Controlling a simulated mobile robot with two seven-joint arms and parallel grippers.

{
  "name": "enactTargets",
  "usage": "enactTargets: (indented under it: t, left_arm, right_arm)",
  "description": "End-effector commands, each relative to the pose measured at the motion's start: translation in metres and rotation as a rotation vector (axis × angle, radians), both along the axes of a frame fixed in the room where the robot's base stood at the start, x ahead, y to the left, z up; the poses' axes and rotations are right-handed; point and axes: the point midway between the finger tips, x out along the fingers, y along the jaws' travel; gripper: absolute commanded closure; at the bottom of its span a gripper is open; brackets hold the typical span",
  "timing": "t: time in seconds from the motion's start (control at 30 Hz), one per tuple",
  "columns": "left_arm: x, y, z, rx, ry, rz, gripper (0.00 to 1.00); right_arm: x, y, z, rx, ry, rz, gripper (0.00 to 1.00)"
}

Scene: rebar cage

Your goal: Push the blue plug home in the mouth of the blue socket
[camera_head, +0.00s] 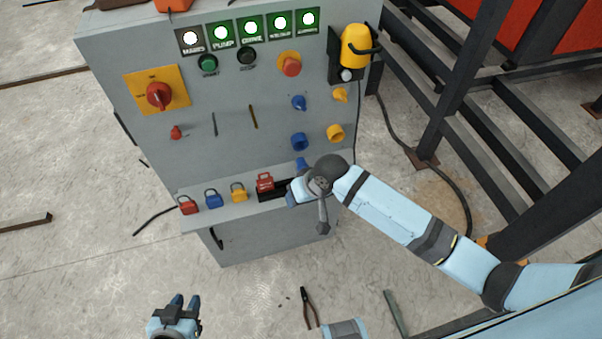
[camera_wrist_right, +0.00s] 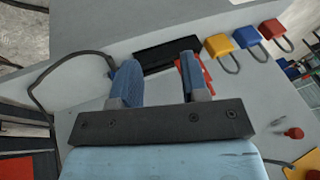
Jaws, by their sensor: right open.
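A small blue piece that looks like the blue plug (camera_head: 299,102) sits on the cabinet front in the head view. The blue socket (camera_head: 299,142), a round piece with a dark mouth, is straight below it and apart from it. My right gripper (camera_head: 298,180) is below the socket, over the shelf, partly hidden by its own wrist. In the right wrist view its two blue fingers (camera_wrist_right: 161,84) stand apart with nothing held between them. Neither plug nor socket can be made out there. My left gripper (camera_head: 186,302) is low over the floor, its fingers apart and empty.
A yellow plug (camera_head: 340,95) and yellow socket (camera_head: 335,132) are just right of the blue ones. Red, blue (camera_head: 213,199) and yellow padlocks stand on the shelf. Pliers (camera_head: 309,307) lie on the floor.

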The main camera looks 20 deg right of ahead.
Motion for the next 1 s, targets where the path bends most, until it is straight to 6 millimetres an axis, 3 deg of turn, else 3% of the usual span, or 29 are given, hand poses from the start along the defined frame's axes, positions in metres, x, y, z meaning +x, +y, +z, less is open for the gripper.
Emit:
enactTargets:
  t: [0.03, 0.2, 0.47, 0.57, 0.8, 1.0]
  left_arm:
    - [0.000, 0.000, -0.002, -0.001, 0.000, 0.001, 0.70]
    - [0.000, 0.000, -0.006, -0.002, 0.002, 0.002, 0.70]
    - [0.000, -0.001, -0.008, -0.004, 0.003, 0.002, 0.70]
    - [0.001, -0.001, -0.009, -0.005, 0.004, 0.002, 0.70]
    - [0.001, -0.001, -0.011, -0.007, 0.006, 0.004, 0.70]
    - [0.001, -0.001, -0.012, -0.008, 0.009, 0.004, 0.70]
  right_arm:
    - [0.016, -0.007, 0.009, -0.039, 0.037, -0.005, 0.59]
    - [0.047, -0.031, 0.039, -0.174, 0.183, -0.052, 0.59]
    - [0.066, -0.057, 0.067, -0.295, 0.290, -0.115, 0.59]
    - [0.066, -0.058, 0.060, -0.302, 0.298, -0.120, 0.59]
    - [0.066, -0.055, 0.013, -0.301, 0.297, -0.120, 0.59]
    - [0.066, -0.054, -0.013, -0.299, 0.295, -0.118, 0.59]
